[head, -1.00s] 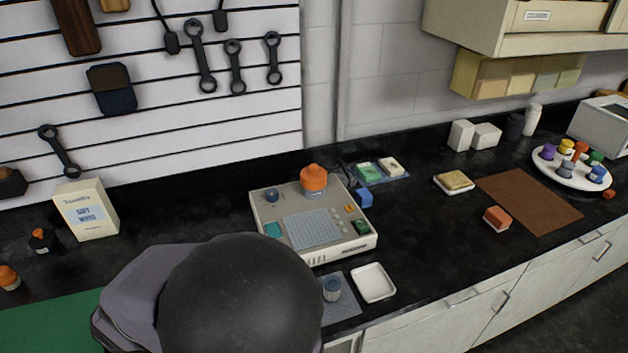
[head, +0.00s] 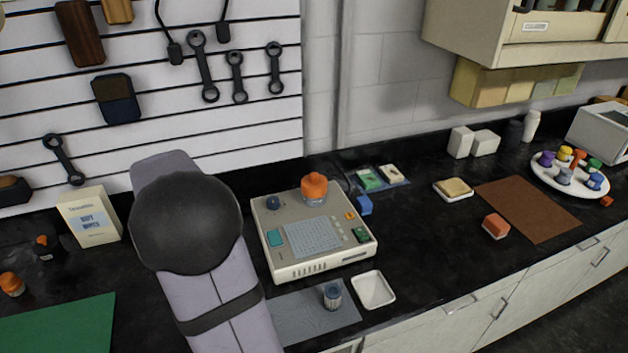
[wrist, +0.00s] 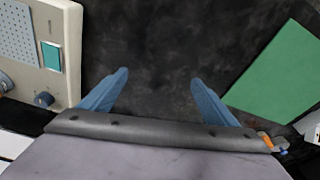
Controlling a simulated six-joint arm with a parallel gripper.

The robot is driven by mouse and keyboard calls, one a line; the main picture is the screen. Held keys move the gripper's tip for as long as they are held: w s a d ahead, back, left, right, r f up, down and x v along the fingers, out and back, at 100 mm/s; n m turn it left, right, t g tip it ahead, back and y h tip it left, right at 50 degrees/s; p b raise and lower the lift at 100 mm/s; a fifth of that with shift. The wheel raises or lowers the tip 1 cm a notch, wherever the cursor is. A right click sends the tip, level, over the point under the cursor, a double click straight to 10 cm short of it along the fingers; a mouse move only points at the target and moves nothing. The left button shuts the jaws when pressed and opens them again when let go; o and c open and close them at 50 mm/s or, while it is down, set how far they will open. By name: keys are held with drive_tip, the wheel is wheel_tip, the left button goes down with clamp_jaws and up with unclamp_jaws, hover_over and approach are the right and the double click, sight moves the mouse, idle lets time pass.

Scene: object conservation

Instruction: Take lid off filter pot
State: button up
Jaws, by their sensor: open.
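A pot with an orange lid (head: 314,188) stands upright on top of the beige device (head: 290,268); its lid is on. A small blue-grey ribbed pot (head: 332,295) stands on the grey mat (head: 290,311) in front of the device. I cannot tell which of these is the filter pot. My gripper (wrist: 160,78) is open and empty in the wrist view, its two blue fingers apart over bare black counter. The device is at the left of that view and the green mat (wrist: 277,75) at the right. In the head view my arm hides the gripper.
A white square tray (head: 373,290) lies right of the grey mat. A wipes box (head: 90,217) and small orange-topped containers (head: 12,284) stand at the left.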

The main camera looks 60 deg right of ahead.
drive_tip(key=d+r+m+h, duration=0.1)
drive_tip(key=d+r+m, duration=0.2)
drive_tip(key=d, duration=1.1)
drive_tip(key=m+h+p, duration=0.2)
drive_tip(key=m, duration=0.3)
approach(314, 181)
wheel_tip(314, 181, down, 3)
drive_tip(key=shift+w+d+r+p+x, duration=0.1)
drive_tip(key=shift+d+p+x, duration=0.1)
drive_tip(key=shift+p+x, duration=0.65)
drive_tip(key=shift+w+d+r+p+x, duration=0.15)
drive_tip(key=shift+p+x, duration=0.4)
drive_tip(key=shift+x, duration=0.6)
drive_tip(key=shift+d+p+x, duration=0.2)
drive_tip(key=shift+p+x, duration=0.5)
drive_tip(key=shift+x, duration=0.3)
drive_tip(key=shift+d+f, duration=0.15)
drive_tip(key=shift+f, duration=0.4)
drive_tip(key=c, duration=1.1)
